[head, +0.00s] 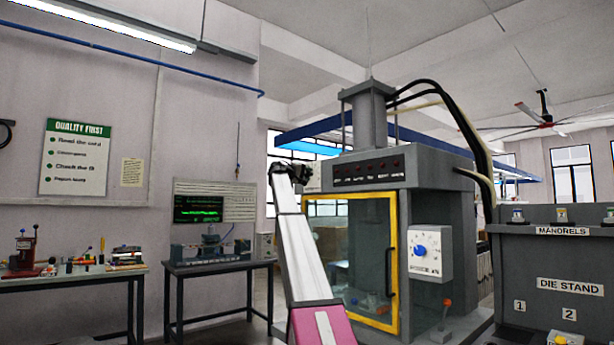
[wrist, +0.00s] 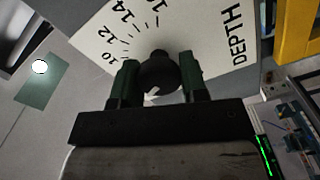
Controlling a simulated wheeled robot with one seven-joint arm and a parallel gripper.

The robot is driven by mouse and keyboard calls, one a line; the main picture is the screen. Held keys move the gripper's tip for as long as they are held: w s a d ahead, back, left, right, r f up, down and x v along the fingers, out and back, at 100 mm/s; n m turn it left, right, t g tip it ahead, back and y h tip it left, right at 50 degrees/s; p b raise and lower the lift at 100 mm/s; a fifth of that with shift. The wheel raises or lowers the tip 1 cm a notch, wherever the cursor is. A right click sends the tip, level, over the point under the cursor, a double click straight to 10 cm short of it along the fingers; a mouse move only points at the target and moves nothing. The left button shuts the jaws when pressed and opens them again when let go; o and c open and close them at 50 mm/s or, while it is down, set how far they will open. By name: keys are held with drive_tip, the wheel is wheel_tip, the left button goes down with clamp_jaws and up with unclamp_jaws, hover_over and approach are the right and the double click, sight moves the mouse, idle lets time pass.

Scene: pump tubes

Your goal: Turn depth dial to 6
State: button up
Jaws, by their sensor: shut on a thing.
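The depth dial's dark round knob (wrist: 158,74) shows in the wrist view, on a white panel (wrist: 178,22) lettered DEPTH. The scale numbers 10, 12 and 14 show, with another partly cut off at the top. My gripper (wrist: 158,82) has its two green fingers on either side of the knob and is shut on it. A small pale mark (wrist: 153,92) shows at the knob's lower edge; the value it points to is hidden.
In the head view a grey machine (head: 432,188) has a yellow-framed glass door (head: 394,275). Beside the door is a white panel (head: 437,262) with a blue knob (head: 420,250). A die stand (head: 570,262) stands right; benches stand left. A yellow frame (wrist: 298,28) shows right in the wrist view.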

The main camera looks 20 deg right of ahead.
drive_tip(key=shift+n, duration=0.6)
drive_tip(key=o, duration=0.9)
drive_tip(key=shift+a, duration=0.15)
drive_tip(key=v, duration=1)
drive_tip(key=shift+a, duration=0.25)
drive_tip(key=shift+s, duration=0.15)
